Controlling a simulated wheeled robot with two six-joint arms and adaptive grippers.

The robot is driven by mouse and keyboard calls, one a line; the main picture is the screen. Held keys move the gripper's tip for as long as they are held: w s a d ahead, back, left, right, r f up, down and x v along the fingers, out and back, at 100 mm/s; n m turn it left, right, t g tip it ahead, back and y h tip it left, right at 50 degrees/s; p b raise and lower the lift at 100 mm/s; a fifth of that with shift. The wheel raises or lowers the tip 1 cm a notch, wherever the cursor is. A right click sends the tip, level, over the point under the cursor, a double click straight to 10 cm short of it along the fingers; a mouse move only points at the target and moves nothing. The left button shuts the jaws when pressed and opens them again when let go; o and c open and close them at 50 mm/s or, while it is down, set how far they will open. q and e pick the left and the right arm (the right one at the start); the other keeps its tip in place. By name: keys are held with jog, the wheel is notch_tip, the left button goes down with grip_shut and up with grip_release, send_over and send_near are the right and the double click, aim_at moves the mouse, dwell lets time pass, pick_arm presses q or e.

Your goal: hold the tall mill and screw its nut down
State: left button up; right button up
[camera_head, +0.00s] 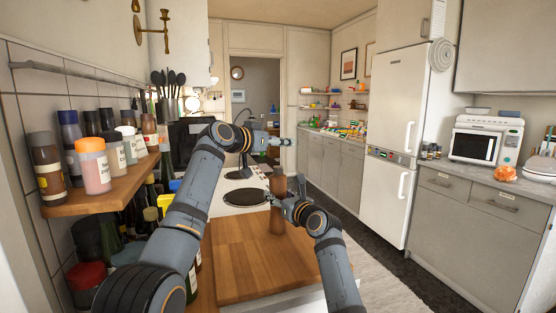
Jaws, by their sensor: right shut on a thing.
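The tall mill (277,218) is brown and stands upright at the back of the wooden board. My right gripper (280,201) comes in from the right and is shut around the mill's middle. My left gripper (287,142) is above and a little behind the mill in the picture, pointing right, apart from the mill. Its fingers are too small to tell whether they are open or shut. The nut cannot be made out at the mill's top.
The wooden board (255,262) is clear in front of the mill. The cooker top with dark hotplates (238,198) lies behind it. A spice shelf (110,192) full of jars and several bottles below crowd the left wall. A white fridge (398,130) stands at the right.

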pick_arm(q)
jog(key=shift+r, duration=0.8)
pick_arm(e)
jog(key=o, duration=1.5)
